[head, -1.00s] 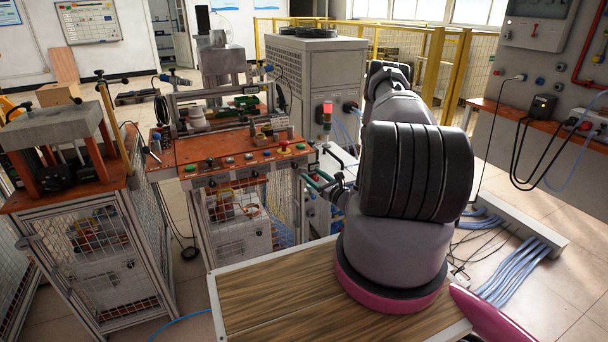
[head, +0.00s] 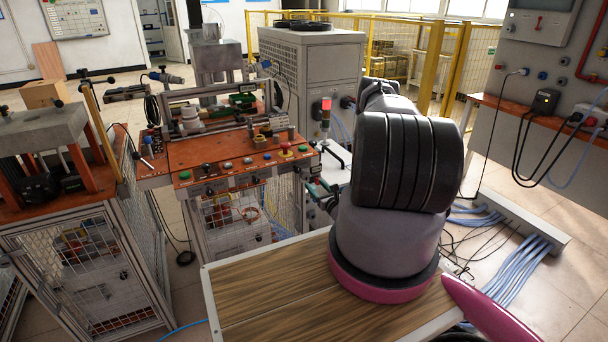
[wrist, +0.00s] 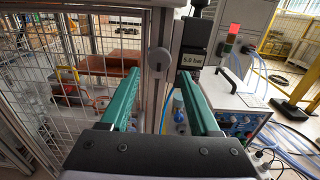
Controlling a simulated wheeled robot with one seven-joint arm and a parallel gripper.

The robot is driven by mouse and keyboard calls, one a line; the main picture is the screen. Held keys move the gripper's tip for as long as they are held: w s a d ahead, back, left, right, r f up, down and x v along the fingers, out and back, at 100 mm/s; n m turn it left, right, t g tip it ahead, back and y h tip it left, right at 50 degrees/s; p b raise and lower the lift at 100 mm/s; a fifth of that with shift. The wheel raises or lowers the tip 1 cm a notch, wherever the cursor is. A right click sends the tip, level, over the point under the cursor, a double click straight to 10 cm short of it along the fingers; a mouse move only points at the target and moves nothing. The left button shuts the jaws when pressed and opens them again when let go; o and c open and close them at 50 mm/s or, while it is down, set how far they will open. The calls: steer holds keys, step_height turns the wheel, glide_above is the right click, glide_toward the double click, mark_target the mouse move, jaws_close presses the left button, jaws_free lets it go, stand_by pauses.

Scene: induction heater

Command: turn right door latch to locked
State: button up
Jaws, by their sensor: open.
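In the wrist view a grey rounded latch knob (wrist: 161,59) sits on the pale metal frame post at the right edge of a wire-mesh door (wrist: 52,72). My gripper (wrist: 158,75) is open, with its two green fingers apart and nothing between the pads. The knob shows just beyond the fingertips, between them; whether they touch it I cannot tell. In the head view my gripper (head: 321,190) shows only in part beside the heater bench (head: 225,155), largely behind my arm. The latch cannot be made out there.
A red signal lamp (head: 326,105) and a grey cabinet (head: 312,75) stand behind. Another mesh-sided bench (head: 80,250) is at left. Cables (head: 510,255) lie on the floor at right.

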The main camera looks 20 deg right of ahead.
mark_target(306, 175)
steer(key=w, duration=0.9)
steer(key=shift+w+a, duration=0.15)
jaws_close()
